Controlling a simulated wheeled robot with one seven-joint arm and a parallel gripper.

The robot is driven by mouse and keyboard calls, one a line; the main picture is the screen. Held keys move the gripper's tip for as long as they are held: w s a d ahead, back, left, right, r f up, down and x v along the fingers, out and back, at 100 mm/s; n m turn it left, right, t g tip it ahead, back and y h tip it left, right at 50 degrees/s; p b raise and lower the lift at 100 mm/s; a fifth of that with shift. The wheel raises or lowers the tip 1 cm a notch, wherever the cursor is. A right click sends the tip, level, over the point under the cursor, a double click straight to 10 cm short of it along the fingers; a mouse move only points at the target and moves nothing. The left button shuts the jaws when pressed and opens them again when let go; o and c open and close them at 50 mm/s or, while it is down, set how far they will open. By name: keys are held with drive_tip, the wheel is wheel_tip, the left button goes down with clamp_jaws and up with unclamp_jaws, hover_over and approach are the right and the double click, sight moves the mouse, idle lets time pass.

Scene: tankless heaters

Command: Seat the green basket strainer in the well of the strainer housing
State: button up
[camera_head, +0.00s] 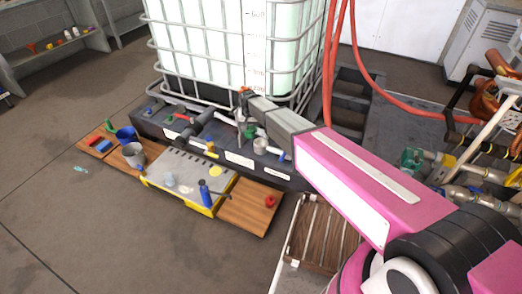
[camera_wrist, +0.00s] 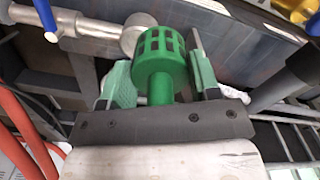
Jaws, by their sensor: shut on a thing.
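The green basket strainer (camera_wrist: 160,55) fills the top middle of the wrist view, with slots around its round head and a stem below. My gripper (camera_wrist: 160,82) is shut on its stem; the slotted head points away from the palm. In the camera_head view my gripper (camera_head: 246,118) is above the dark bench, with a small green part beside its tip. A silver pipe with a rounded body (camera_wrist: 135,32) lies behind the strainer in the wrist view. I cannot tell whether it is the strainer housing, and its well is not visible.
The dark bench (camera_head: 180,130) carries labelled fittings and valves. A caged white tank (camera_head: 230,45) stands close behind it. In front are a yellow-edged tray (camera_head: 185,180) with a blue bottle (camera_head: 206,194), a grey bucket (camera_head: 133,156), and wooden boards. Red hoses hang at the right.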

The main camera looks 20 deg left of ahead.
wheel_tip(320, 180, down, 2)
drive_tip(key=s+a, duration=0.2)
drive_tip(key=a, duration=0.1)
hover_over(261, 139)
drive_tip(key=s+d, duration=0.1)
drive_tip(key=s, duration=0.2)
wheel_tip(261, 139, down, 7)
drive_tip(key=shift+w+f, duration=0.1)
drive_tip(key=shift+f, duration=2.1)
